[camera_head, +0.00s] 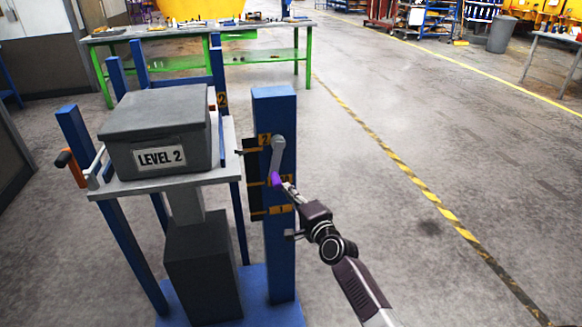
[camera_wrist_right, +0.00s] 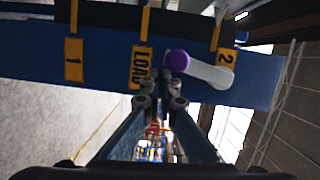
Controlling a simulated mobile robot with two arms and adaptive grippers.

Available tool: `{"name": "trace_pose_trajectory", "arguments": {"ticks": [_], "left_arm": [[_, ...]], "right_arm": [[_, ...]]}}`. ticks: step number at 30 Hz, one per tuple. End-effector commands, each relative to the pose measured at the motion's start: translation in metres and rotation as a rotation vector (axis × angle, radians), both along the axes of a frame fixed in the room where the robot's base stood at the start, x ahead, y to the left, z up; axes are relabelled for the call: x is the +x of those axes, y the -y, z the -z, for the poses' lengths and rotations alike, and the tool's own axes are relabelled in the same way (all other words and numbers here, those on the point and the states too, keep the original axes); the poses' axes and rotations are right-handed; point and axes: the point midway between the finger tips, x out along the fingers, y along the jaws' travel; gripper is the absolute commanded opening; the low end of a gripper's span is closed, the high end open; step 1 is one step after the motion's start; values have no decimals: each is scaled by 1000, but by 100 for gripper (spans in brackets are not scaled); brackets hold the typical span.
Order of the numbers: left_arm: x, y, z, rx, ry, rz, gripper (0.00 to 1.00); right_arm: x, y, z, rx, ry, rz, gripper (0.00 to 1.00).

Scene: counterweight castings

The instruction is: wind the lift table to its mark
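The lift table has a pale platform (camera_head: 118,186) bearing a dark grey casting (camera_head: 160,125) labelled LEVEL 2. A blue column (camera_head: 280,250) beside it carries a grey crank arm (camera_head: 278,155) with a purple knob (camera_head: 276,180) at its lower end. Yellow tags marked 2 (camera_wrist_right: 226,68), LOAD (camera_wrist_right: 140,66) and 1 (camera_wrist_right: 74,60) sit along the column. My right gripper (camera_head: 286,187) is at the purple knob; its fingers are drawn close together and appear shut on it. The knob's round end (camera_wrist_right: 177,60) shows by the fingertips; the contact is partly hidden. My left gripper is out of view.
A green-framed workbench (camera_head: 200,32) stands behind the lift table. An orange handle (camera_head: 72,167) sticks out at the platform's left. Open floor with a yellow-black line (camera_head: 400,165) lies to the right. A grey bin (camera_head: 500,34) stands far right.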

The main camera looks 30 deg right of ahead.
Motion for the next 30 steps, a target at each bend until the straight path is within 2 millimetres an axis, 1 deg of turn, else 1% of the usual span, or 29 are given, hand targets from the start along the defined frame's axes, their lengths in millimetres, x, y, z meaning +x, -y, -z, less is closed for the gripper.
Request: {"name": "trace_pose_trajectory", "arguments": {"ticks": [1,5,12,15,18,21,27,29,30], "left_arm": [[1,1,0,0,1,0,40],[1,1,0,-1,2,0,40],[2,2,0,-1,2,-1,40],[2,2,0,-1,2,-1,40],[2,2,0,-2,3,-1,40],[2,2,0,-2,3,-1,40],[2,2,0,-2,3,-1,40],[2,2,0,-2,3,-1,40],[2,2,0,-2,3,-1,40]], "right_arm": [[-7,-10,5,4,-9,-16,0],[-30,-6,3,5,-6,-10,0],[-79,0,0,2,-2,-2,0],[-95,1,-1,2,0,0,0],[-105,3,-2,4,2,2,0],[-112,3,-3,4,4,3,0],[-115,4,-3,4,4,4,0],[-115,4,2,-3,-5,3,0],[-115,3,9,-14,-19,3,0]]}}
